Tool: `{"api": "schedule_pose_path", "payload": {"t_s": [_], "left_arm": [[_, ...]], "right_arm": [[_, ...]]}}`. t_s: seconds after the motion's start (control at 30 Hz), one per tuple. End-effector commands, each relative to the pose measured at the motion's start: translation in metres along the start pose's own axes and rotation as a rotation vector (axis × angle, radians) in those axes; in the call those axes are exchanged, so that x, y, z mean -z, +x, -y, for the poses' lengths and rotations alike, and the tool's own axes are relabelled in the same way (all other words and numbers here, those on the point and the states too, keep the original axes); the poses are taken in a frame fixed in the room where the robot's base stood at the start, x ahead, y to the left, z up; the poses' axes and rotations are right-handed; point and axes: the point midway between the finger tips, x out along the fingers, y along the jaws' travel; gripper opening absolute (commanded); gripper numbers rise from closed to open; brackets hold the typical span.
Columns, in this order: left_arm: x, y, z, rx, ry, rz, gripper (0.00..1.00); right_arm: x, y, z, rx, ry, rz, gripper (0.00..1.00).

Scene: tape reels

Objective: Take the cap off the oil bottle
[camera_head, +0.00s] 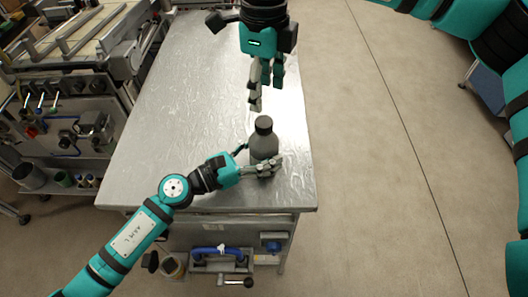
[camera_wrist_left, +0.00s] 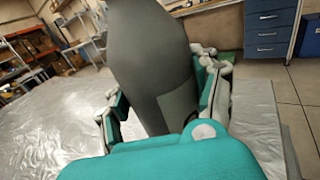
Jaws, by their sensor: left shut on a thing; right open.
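The oil bottle (camera_head: 264,147) is grey and stands upright near the right edge of the metal table. Its dark cap (camera_head: 263,125) is on top. My left gripper (camera_head: 259,166) is shut around the bottle's lower body. The left wrist view shows the grey bottle (camera_wrist_left: 158,70) large between the fingers of my left gripper (camera_wrist_left: 165,105); the cap is out of that picture. My right gripper (camera_head: 261,93) is open and empty, pointing down, above and beyond the cap in the head view, apart from it.
The metal table (camera_head: 190,100) has a wide clear top left of the bottle. Its right edge is close to the bottle, with bare floor (camera_head: 370,150) beyond. A machine with levers (camera_head: 60,110) stands at the left. A blue-handled item (camera_head: 220,252) is below the table's front edge.

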Motion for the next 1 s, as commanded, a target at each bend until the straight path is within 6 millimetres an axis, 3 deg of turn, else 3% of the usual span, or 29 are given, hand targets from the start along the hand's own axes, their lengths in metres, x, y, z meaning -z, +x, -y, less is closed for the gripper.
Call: {"api": "schedule_pose_path", "payload": {"t_s": [0.07,0.37,0.57,0.77,1.0], "left_arm": [[0.0001,-0.0002,-0.0001,0.000,0.000,0.000,0.41],[0.0002,-0.0003,-0.0002,0.000,0.000,-0.001,0.02],[0.0003,-0.0004,-0.0002,0.000,0.000,-0.001,0.00],[0.0003,-0.0004,-0.0002,0.000,0.000,-0.001,0.00],[0.0004,-0.0004,-0.0002,0.000,0.001,-0.001,0.00]], "right_arm": [[0.0000,0.0000,0.0000,0.000,0.000,0.000,0.56],[0.0000,0.0000,0.0000,0.000,0.000,0.000,0.56],[0.0000,0.0001,-0.0001,0.000,0.090,0.000,0.56],[-0.0001,0.0003,-0.0003,0.000,0.450,-0.001,0.56],[-0.0005,0.0003,-0.0005,-0.001,1.007,0.000,0.56]]}}
